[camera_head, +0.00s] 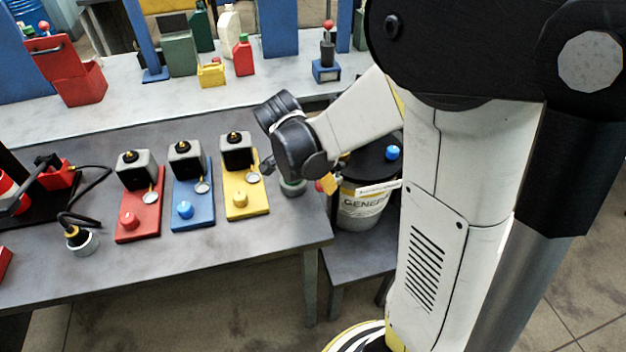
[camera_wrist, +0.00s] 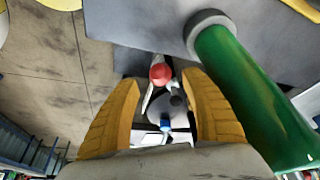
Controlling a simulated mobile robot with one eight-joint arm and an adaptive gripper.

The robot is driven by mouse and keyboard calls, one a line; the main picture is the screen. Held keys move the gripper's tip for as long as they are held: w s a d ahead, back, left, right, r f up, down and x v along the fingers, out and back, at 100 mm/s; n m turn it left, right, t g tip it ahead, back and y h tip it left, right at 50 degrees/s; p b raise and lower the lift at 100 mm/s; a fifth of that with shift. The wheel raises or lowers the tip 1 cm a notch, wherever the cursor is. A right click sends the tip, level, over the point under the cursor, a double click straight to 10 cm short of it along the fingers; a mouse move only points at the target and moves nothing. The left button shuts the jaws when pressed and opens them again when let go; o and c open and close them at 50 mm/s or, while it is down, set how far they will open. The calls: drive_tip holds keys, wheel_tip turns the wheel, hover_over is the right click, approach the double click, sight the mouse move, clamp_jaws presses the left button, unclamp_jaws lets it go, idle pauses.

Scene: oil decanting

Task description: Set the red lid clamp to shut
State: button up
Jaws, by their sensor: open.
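A red rounded end (camera_wrist: 160,73) shows between my fingers in the wrist view. It looks like the tip of the red lid clamp, but how far the clamp is swung cannot be told. A drum with a black lid (camera_head: 372,166) and a pale label stands right of the table in the head view. A blue cap (camera_head: 392,153) sits on its lid; a small blue part also shows in the wrist view (camera_wrist: 165,122). My gripper (camera_wrist: 162,100) is open, its yellow fingers on either side of the red end, with no visible contact. In the head view, my arm partly hides the drum.
A green cylinder (camera_wrist: 250,90) with a grey end stands close beside my right finger in the wrist view. Red (camera_head: 140,216), blue (camera_head: 192,205) and yellow (camera_head: 246,197) bases with dark-topped blocks stand on the table left of my gripper.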

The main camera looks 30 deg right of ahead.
drive_tip(key=shift+b+x, duration=0.5)
drive_tip(key=shift+x, duration=1.35)
clamp_jaws()
